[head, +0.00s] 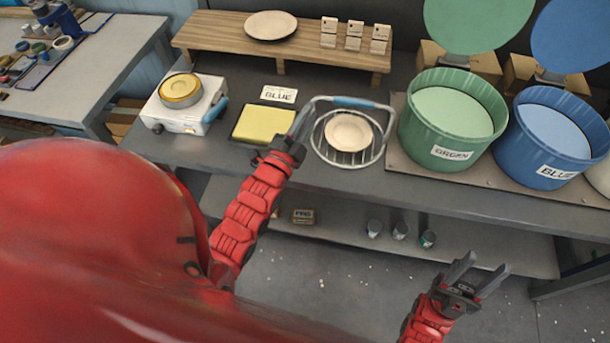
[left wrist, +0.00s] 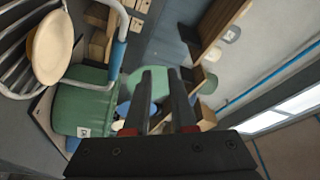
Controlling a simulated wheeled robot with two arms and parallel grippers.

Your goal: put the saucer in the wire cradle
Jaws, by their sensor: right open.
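A cream saucer (head: 348,132) lies inside the round wire cradle (head: 318,150), which has a blue handle grip (head: 352,102). In the left wrist view the saucer (left wrist: 50,48) is at the upper left, against the cradle's wires (left wrist: 14,70). My left gripper (head: 299,124) is just left of the cradle, by the side of its handle. In the left wrist view its fingers (left wrist: 165,95) look slightly apart with nothing between them. Whether they touch the handle cannot be told. My right gripper (head: 477,278) is open and empty, low in front of the bench.
Another cream plate (head: 270,25) is on a wooden riser (head: 225,40). A white burner unit (head: 186,110) and a yellow pad (head: 263,124) are left of the cradle. A green tub (head: 450,120) and a blue tub (head: 553,138) stand to its right, with raised lids behind.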

